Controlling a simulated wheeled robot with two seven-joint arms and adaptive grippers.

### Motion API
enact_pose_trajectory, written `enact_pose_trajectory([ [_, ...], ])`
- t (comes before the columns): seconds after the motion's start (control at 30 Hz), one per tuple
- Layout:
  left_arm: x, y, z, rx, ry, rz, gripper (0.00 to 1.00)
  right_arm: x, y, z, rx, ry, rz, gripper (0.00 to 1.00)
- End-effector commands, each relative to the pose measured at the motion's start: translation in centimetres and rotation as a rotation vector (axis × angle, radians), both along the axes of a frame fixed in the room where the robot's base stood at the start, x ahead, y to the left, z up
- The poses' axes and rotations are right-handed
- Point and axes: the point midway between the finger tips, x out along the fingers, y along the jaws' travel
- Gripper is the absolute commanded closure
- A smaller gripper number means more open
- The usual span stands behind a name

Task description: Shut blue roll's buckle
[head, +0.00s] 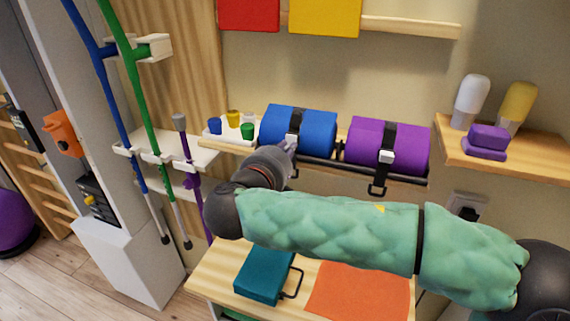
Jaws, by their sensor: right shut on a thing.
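The gripper and wrist partly cover the grip and the strap's lower end, so the buckle's exact position is hard to tell. My left gripper is not in view.
The purple roll (407,142) with its own strap and buckle sits close on the right. A tray of small coloured cups (214,138) stands left. A teal case (262,278) and an orange mat (360,292) lie on the table below. Crutches (142,100) hang at left.

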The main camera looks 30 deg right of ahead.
Motion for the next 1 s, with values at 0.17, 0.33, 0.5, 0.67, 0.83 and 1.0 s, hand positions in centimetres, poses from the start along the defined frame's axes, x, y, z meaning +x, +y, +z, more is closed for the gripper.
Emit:
enact_pose_trajectory([
  [0.17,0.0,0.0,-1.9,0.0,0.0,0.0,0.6,0.1,-0.1,-0.8,-0.072,-0.057,-0.001,1.0],
  [0.33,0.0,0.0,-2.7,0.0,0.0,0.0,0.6,0.2,-0.3,-0.8,-0.118,-0.096,-0.001,1.0],
  [0.5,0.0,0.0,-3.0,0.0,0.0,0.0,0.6,0.2,-0.3,-0.8,-0.14,-0.117,-0.002,1.0],
  [0.67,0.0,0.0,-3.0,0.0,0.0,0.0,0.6,0.2,-0.3,-0.7,-0.147,-0.122,-0.002,1.0],
  [0.83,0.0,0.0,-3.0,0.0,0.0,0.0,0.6,0.2,-0.4,-0.7,-0.146,-0.123,-0.002,1.0],
  [1.0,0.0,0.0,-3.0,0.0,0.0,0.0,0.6,0.2,-0.4,-0.7,-0.146,-0.123,-0.002,0.7],
])
